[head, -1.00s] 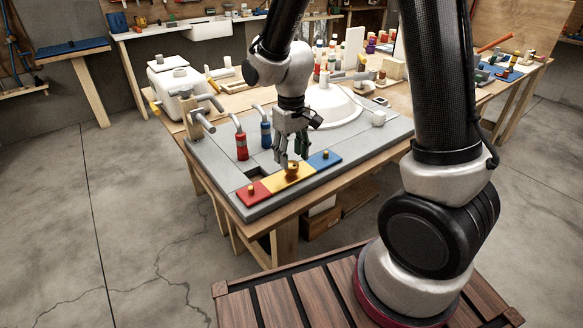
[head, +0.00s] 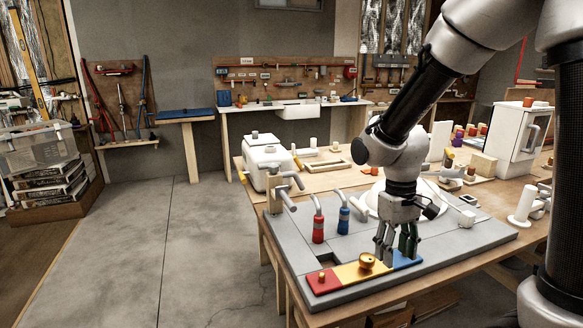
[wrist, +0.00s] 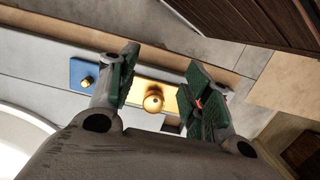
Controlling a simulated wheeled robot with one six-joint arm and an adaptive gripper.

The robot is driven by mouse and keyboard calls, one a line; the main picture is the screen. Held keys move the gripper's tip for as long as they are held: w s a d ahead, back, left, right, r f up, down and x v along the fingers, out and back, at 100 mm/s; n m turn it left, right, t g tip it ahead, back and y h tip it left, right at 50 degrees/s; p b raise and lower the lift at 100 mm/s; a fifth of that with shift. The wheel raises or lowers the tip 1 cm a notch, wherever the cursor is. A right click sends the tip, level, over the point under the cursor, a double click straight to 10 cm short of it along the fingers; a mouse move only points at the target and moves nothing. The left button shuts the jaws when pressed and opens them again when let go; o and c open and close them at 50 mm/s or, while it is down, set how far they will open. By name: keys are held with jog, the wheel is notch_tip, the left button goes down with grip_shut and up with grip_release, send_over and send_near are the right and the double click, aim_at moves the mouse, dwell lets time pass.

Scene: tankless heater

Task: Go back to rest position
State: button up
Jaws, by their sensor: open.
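My gripper (head: 396,250) is open and empty, pointing down just above the grey board (head: 470,238). In the head view it hangs over the right part of a strip with a red section (head: 335,285), a yellow section (head: 347,272) and a blue section (head: 410,259). A brass knob (head: 367,261) stands on the yellow section, left of the fingers. In the wrist view the same brass knob (wrist: 153,101) shows between the two green-padded fingers (wrist: 160,80), which look apart from it.
Red (head: 318,228) and blue (head: 343,217) handled taps stand on the board behind the strip. A white basin (head: 376,200) is behind my gripper. A white cabinet (head: 510,140) stands at the right. The floor (head: 190,240) left of the bench is clear.

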jog(key=s+d+r+m+t, duration=0.1)
jog(key=s+d+r+t, duration=0.2)
jog(key=s+d+r, duration=0.2)
jog(key=s+d+r+m+t, duration=0.2)
jog(key=s+d+r, duration=0.4)
jog(key=r, duration=0.5)
jog(key=shift+s+r+m+t+y, duration=0.2)
jog(key=shift+s+m+t+y, duration=0.1)
jog(key=shift+s+t, duration=0.3)
